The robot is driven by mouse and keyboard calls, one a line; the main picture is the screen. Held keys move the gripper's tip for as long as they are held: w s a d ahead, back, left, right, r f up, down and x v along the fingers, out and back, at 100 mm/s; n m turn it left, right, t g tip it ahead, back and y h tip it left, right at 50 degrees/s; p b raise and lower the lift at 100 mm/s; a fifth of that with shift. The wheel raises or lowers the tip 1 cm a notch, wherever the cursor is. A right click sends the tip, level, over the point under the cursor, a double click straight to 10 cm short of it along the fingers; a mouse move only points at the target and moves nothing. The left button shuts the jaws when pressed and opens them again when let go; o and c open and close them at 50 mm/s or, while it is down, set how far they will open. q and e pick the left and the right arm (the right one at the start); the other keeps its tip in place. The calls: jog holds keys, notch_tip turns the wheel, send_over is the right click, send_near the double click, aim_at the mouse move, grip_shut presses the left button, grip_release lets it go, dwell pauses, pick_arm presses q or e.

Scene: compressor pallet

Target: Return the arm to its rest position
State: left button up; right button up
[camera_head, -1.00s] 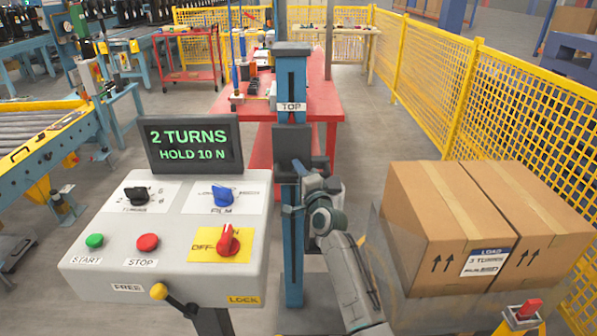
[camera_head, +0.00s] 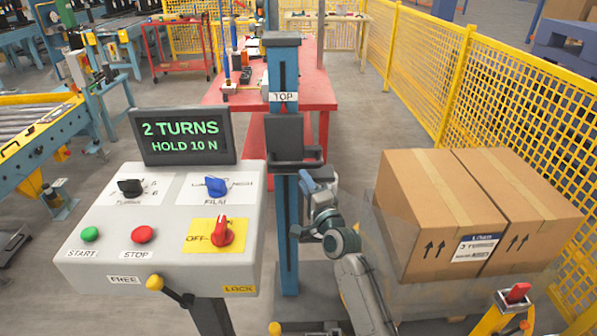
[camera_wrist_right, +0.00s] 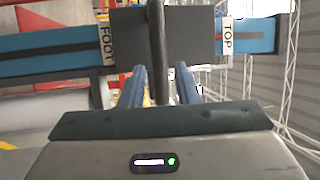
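My right gripper (camera_head: 306,180) is in front of the blue mast (camera_head: 287,240), just below and right of the dark carriage (camera_head: 284,135) with its handle bar (camera_head: 297,165). In the right wrist view its two blue fingers (camera_wrist_right: 161,84) stand apart, with the dark handle bar (camera_wrist_right: 157,40) showing between them and clear space on both sides. The gripper is open and holds nothing that I can see. The carriage sits under the TOP label (camera_head: 284,97). My right arm reaches up from the bottom of the head view. My left gripper is not in view.
A control panel (camera_head: 150,260) with knobs, buttons and a yellow-tipped lever (camera_head: 155,283) stands left of the mast. Its screen (camera_head: 182,137) reads 2 TURNS, HOLD 10 N. Wrapped cartons (camera_head: 425,200) stand close right of my arm. A red table (camera_head: 312,100) is behind.

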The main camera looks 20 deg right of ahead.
jog(key=shift+s+f, duration=0.1)
jog(key=shift+s, duration=0.55)
